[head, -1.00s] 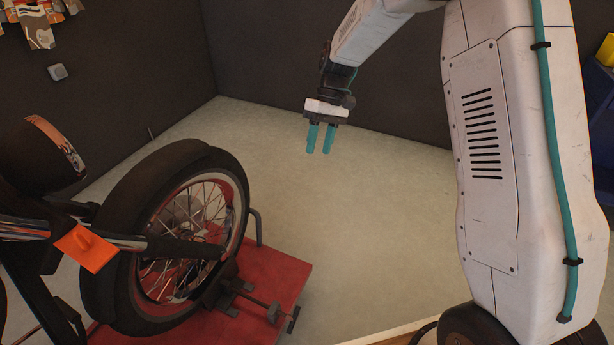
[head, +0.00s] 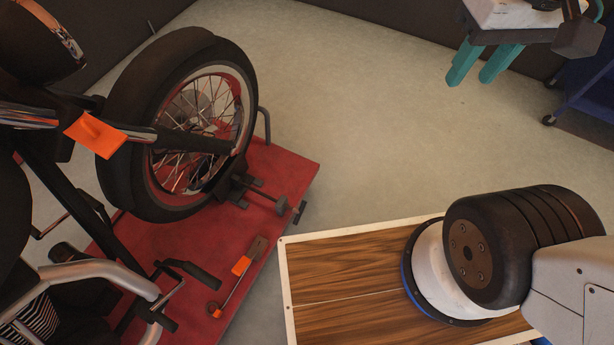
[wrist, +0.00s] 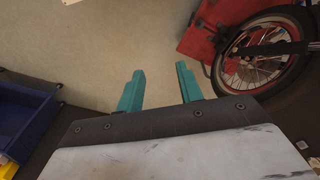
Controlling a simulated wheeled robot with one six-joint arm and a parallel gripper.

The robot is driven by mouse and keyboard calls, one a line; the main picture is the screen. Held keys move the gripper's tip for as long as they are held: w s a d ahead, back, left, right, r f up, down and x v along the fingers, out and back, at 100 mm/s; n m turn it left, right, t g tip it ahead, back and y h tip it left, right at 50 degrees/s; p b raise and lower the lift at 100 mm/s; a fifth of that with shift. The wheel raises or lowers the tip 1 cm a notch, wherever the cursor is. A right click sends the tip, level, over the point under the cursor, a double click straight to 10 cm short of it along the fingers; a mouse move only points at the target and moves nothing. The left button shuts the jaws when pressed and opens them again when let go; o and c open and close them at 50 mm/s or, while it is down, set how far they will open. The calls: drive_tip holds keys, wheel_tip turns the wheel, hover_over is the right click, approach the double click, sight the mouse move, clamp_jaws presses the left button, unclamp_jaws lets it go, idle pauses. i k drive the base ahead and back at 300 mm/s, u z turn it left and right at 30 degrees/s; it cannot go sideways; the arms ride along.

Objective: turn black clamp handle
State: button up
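The black clamp handle (head: 299,212) is a short dark bar at the end of the screw of the wheel clamp (head: 240,188). The clamp sits beside the motorcycle's wheel (head: 195,130) on the red lift platform (head: 285,165). My gripper (head: 471,72) is at the upper right of the head view, well apart from the handle. Its two teal fingers are spread with nothing between them. The wrist view also shows the empty fingers (wrist: 160,75), with the wheel (wrist: 265,55) and red platform (wrist: 200,40) at upper right. The handle is too small to make out there.
An orange-handled lever (head: 242,265) lies on the platform. An orange piece (head: 95,134) is on the motorcycle. A wood-topped surface (head: 345,270) is at lower middle, under my base joint. A blue cart (head: 585,90) stands at right. The floor between is clear.

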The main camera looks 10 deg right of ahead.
sight(298, 212)
drive_tip(key=z, duration=1.35)
drive_tip(key=k, duration=0.6)
drive_tip(key=u, duration=1.25)
drive_tip(key=i, duration=0.5)
